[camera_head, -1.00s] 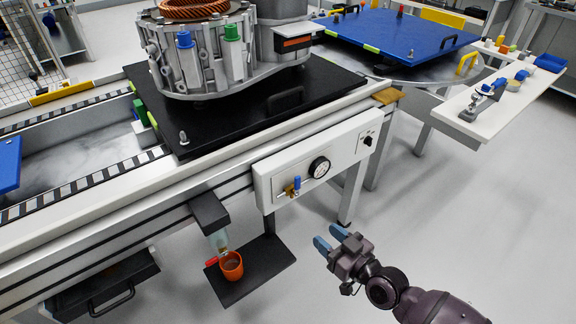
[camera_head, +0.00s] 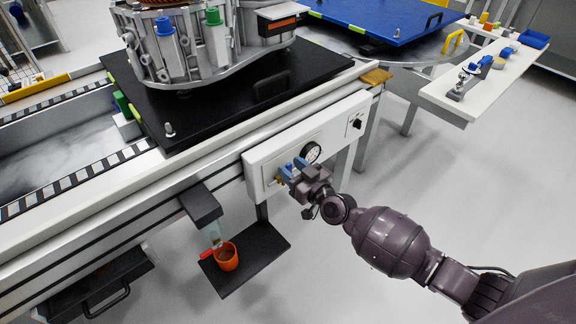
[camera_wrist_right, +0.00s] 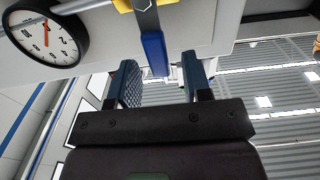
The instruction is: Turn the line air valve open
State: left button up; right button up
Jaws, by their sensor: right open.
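The line air valve has a blue lever (camera_wrist_right: 154,52) and a brass body (camera_head: 280,181) on the white panel (camera_head: 258,164) at the conveyor's side. My right gripper (camera_head: 295,168) is at the valve, fingers toward the panel. In the right wrist view its fingers (camera_wrist_right: 160,66) are open, with the blue lever's end between them and visible gaps on both sides. In the head view the fingers hide most of the lever. A round pressure gauge (camera_head: 312,152) sits right of the valve; it also shows in the right wrist view (camera_wrist_right: 47,32). My left gripper is not in view.
A black knob (camera_head: 357,124) is at the panel's right end. Below left, an orange cup (camera_head: 227,257) stands on a black shelf (camera_head: 262,262) under a small dispenser (camera_head: 202,207). The stator housing (camera_head: 200,50) stands on the black plate above. Floor space in front is clear.

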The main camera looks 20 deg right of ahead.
jog(key=shift+w+a, duration=0.25)
jog(key=shift+w, duration=0.45)
grip_shut()
